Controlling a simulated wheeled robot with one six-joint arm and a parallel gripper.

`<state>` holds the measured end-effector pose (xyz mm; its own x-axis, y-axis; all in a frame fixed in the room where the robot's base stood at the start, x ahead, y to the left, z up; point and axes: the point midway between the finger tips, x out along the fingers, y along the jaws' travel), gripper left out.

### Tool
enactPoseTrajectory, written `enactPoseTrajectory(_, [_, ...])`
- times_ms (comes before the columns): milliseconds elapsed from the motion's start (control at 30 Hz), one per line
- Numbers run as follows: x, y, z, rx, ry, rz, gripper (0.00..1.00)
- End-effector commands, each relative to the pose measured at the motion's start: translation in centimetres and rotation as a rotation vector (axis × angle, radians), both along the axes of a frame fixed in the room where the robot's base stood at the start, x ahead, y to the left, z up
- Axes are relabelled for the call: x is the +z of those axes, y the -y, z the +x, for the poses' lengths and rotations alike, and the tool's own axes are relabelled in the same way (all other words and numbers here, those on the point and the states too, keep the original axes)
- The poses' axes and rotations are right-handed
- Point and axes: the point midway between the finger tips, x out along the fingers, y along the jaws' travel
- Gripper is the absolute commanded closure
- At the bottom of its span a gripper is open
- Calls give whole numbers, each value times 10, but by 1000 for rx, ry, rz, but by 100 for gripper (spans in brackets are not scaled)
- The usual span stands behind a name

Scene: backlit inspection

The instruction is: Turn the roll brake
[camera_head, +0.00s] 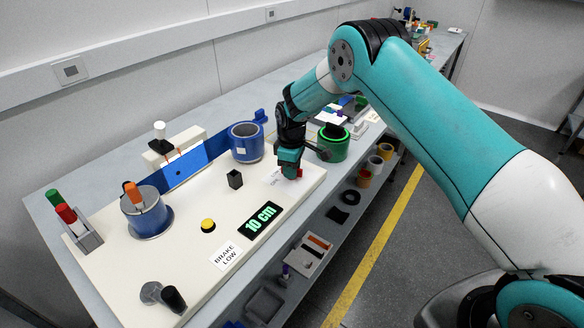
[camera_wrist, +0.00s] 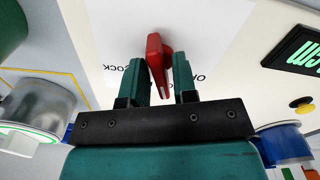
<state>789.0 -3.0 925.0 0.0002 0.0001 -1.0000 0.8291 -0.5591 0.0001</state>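A red lever (camera_wrist: 155,58), which I take to be the roll brake, stands on a white label (camera_wrist: 210,25) with partly hidden text. The letters "OCK" show to its left. My gripper (camera_wrist: 162,78) is around the lever, with one green finger on each side. The fingers are apart and a gap shows beside the lever, so the gripper looks open. In the head view my gripper (camera_head: 290,165) is low over the right end of the cream board, and a bit of the red lever (camera_head: 299,173) shows beside it.
The cream board (camera_head: 190,225) bears a "BRAKE LOW" sign (camera_head: 227,254), a "10 cm" display (camera_head: 262,218), a yellow button (camera_head: 208,225) and a black-knobbed crank (camera_head: 173,298). A blue roll (camera_head: 246,143) and a green roll (camera_head: 333,146) stand near my gripper.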

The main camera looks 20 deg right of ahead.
Motion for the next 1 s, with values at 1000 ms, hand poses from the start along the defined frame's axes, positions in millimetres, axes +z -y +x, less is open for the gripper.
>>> enactPoseTrajectory(1000, [-2,0,0,-422,1,0,100])
